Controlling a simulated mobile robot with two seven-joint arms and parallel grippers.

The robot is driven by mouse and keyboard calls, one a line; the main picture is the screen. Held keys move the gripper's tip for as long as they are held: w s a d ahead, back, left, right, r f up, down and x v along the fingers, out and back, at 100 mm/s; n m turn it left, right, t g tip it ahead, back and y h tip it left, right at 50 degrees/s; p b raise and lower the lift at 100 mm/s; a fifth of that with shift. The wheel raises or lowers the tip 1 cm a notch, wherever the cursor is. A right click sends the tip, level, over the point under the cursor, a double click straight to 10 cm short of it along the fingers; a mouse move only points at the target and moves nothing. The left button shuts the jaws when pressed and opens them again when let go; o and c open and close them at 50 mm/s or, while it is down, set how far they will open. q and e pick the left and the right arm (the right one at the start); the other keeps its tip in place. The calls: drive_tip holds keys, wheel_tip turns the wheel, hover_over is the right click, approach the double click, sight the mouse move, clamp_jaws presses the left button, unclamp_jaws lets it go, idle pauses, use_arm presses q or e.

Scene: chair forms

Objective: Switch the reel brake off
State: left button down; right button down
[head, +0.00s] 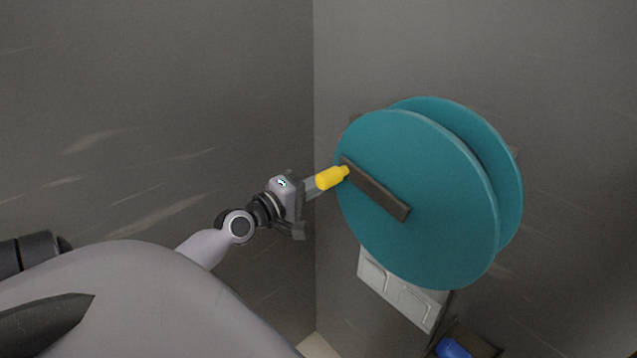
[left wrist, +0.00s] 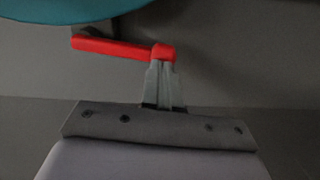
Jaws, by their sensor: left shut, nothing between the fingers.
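The large teal reel (head: 420,200) stands on the wall, with a dark crank arm (head: 378,190) and a yellow handle (head: 330,178) on its front. A red lever (left wrist: 115,48), seemingly the reel brake, lies below the teal rim in the left wrist view, nearly level, its thicker end to the right. In the head view the reel hides nearly all of it. My left gripper (head: 311,188) is shut and empty, its tips partly behind the yellow handle. In the left wrist view its fingertips (left wrist: 164,68) meet the lever's right end; I cannot tell whether they touch.
A pale panel (head: 378,279) is on the wall below the reel. A blue object (head: 453,348) sits in a dark holder at the bottom right. Grey walls meet in a corner left of the reel. The space left of the reel is free except for my arm.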

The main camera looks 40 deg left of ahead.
use_arm(q)
drive_tip(key=shift+d+n, duration=0.25)
drive_tip(key=shift+n, duration=0.05)
idle(0.4)
idle(0.7)
drive_tip(key=s+b, duration=0.2)
drive_tip(key=s, duration=0.5)
drive_tip(key=shift+a, duration=0.35)
